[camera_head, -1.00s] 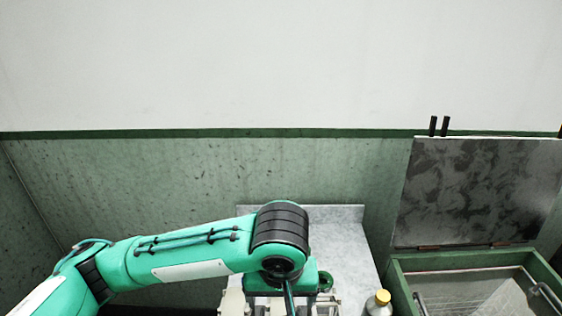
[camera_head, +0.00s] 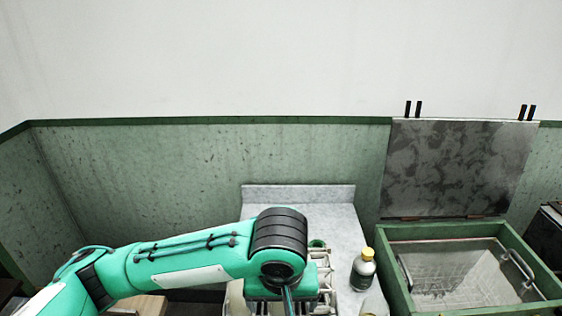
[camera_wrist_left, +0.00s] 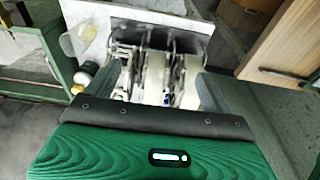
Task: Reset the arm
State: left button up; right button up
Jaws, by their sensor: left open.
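My left arm (camera_head: 185,265) comes in from the left in the head view, green with black joints. Its wrist bends down over a grey counter. My right arm and gripper are not in view.
The grey counter (camera_head: 300,192) backs onto a green wall. A green-framed basin (camera_head: 395,285) with a wire basket and raised grey lid (camera_head: 455,170) stands to the right. A clear vessel (camera_wrist_left: 72,42) is near the bottle. A wooden surface (camera_wrist_left: 285,50) lies at the right in the wrist view.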

pick_arm(q)
notch_tip(320, 180, down, 10)
jog(key=s+a+m+t+h, duration=0.1)
jog(key=s+a+m+h, duration=0.1)
jog(key=h, duration=0.4)
jog(key=s+a+f+y, duration=0.3)
jog(key=s+a+f, duration=0.3)
jog(key=a, duration=0.5)
jog(key=s+a+f+y, duration=0.3)
jog(key=s+a+f, duration=0.35)
jog(key=a, duration=0.45)
notch_tip(320, 180, down, 30)
jog(key=d, duration=0.1)
jog(key=s+a+f+g, duration=0.1)
jog(key=s+a+f, duration=0.2)
jog(key=s+f, duration=1.5)
notch_tip(320, 180, down, 3)
jog(key=shift+s+a+r+g, duration=0.1)
jog(key=shift+s+a+g, duration=0.1)
jog(key=shift+s+g, duration=0.15)
